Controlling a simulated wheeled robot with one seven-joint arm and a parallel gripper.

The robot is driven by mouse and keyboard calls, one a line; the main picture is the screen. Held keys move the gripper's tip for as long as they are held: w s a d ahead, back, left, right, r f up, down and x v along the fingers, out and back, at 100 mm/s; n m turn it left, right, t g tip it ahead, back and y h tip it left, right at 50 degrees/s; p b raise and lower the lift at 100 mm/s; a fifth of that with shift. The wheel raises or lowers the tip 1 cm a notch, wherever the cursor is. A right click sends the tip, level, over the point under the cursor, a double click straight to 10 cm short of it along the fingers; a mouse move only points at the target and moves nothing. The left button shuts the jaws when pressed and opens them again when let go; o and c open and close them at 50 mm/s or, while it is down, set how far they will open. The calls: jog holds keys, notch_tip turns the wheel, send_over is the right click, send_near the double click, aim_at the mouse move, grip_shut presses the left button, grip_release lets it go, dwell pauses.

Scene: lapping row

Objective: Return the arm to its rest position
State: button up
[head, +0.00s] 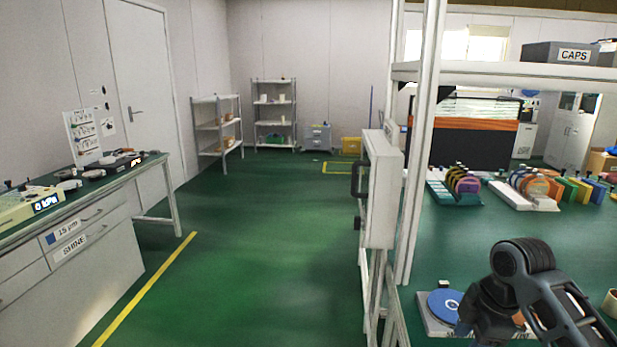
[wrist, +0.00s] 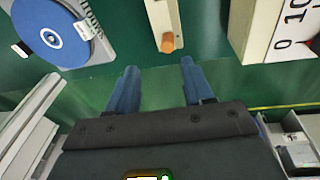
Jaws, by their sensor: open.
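My gripper (wrist: 157,88) shows in the wrist view with its two blue fingers spread apart and nothing between them. Past the fingertips lies green surface, with a pale bar with an orange knob (wrist: 168,42) beyond. In the head view my dark arm is at the lower right, bent over the green bench; the fingers cannot be made out there.
A blue disc (head: 445,305) sits on a grey base near my arm; it also shows in the wrist view (wrist: 52,36). A white frame post (head: 420,150) and a white box (head: 380,190) stand left of the bench. The green floor (head: 260,240) is open.

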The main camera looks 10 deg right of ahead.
jog(key=s+a+f+m+t+y, duration=0.1)
jog(key=a+f+m+t+y, duration=0.15)
jog(key=a, duration=0.85)
jog(key=s+a+f+m+t+y, duration=0.1)
jog(key=a+f+m+t, duration=0.2)
jog(key=a, duration=0.8)
jog(key=s+a+m+t, duration=0.3)
jog(key=s+a+m, duration=0.1)
jog(key=s, duration=0.2)
jog(key=s+d+r+m+t+h, duration=0.2)
jog(key=s+m+h, duration=0.25)
jog(key=s, duration=1.35)
jog(key=s+d+r+t, duration=0.2)
jog(key=s+d+r, duration=0.5)
jog(key=s+r, duration=0.4)
jog(key=shift+s+d+r+t, duration=0.2)
jog(key=shift+s+r+t, duration=0.2)
jog(key=shift+s, duration=0.8)
